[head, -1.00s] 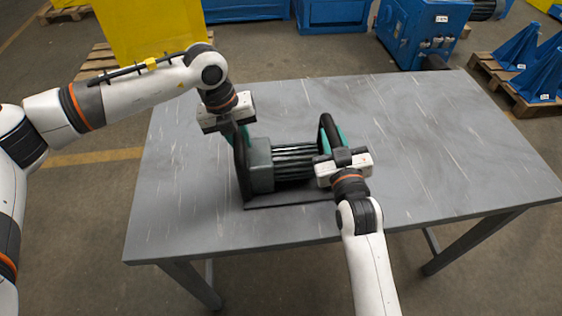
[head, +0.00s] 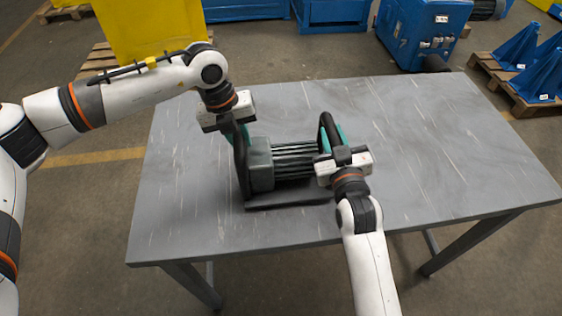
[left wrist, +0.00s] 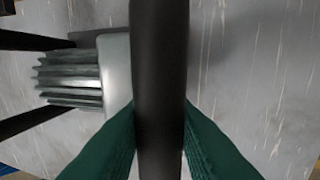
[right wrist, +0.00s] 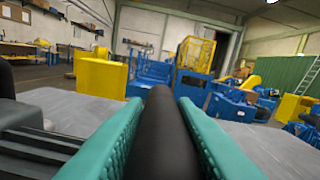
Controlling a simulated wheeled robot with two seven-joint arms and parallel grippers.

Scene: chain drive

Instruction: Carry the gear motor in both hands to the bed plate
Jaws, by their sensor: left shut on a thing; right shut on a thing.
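The gear motor (head: 292,161) is a grey-green ribbed body with a black handle hoop at each end, over the middle of the grey table. Its body also shows in the left wrist view (left wrist: 75,78). My left gripper (head: 236,128) is shut on the left handle (left wrist: 158,90), with its green fingers on both sides of the bar. My right gripper (head: 333,152) is shut on the right handle (right wrist: 165,130), also between green fingers. A dark flat base or shadow lies under the motor; I cannot tell how far it is from the tabletop. I cannot identify the bed plate for sure.
The table (head: 440,150) is bare around the motor, with most room on the right. Behind it stand a blue machine (head: 422,35), blue brackets on a pallet (head: 530,95) and a yellow bin (head: 150,25). The floor is open beside the table.

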